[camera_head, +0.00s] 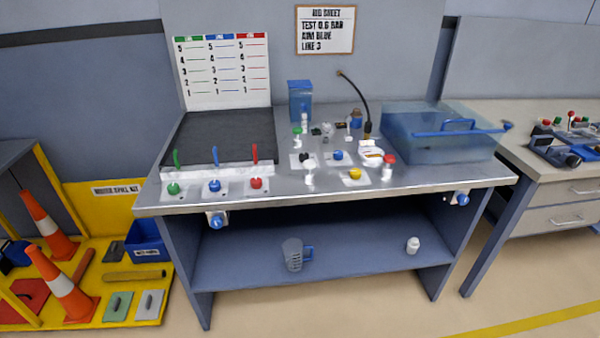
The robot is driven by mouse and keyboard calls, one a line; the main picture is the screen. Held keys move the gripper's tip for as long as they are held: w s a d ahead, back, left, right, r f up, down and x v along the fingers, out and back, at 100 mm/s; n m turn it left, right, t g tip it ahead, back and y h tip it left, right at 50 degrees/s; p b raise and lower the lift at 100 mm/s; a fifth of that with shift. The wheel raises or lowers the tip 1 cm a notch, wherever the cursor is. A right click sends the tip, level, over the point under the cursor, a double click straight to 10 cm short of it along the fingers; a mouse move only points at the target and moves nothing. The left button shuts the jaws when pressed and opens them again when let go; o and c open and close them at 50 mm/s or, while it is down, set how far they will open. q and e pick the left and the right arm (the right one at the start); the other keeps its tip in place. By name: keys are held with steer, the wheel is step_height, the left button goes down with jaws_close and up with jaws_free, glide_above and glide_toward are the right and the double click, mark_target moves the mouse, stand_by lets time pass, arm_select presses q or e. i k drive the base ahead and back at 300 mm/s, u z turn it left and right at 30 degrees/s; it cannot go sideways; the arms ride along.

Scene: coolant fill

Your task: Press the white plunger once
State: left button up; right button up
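A bench with a metal top (240,198) stands in the middle of the view. Several small fittings sit on its right half. A small white upright piece (309,177) stands near the front of this group, beside a black knob (307,157) on a white plate. Another white piece (369,150) sits at the foot of a black hose (362,98). I cannot tell for certain which white piece is the plunger, or whether it is pressed. Neither of my grippers is in view.
Green (173,188), blue (214,185) and red (256,183) knobs line the front left edge. A blue translucent tank (432,130) stands at the right. A jug (293,253) and white bottle (412,245) are on the shelf below. Cones (62,288) stand left.

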mark_target(309, 164)
steer(key=k, duration=0.65)
steer(key=u, duration=0.5)
steer(key=i, duration=1.25)
steer(key=z, duration=0.35)
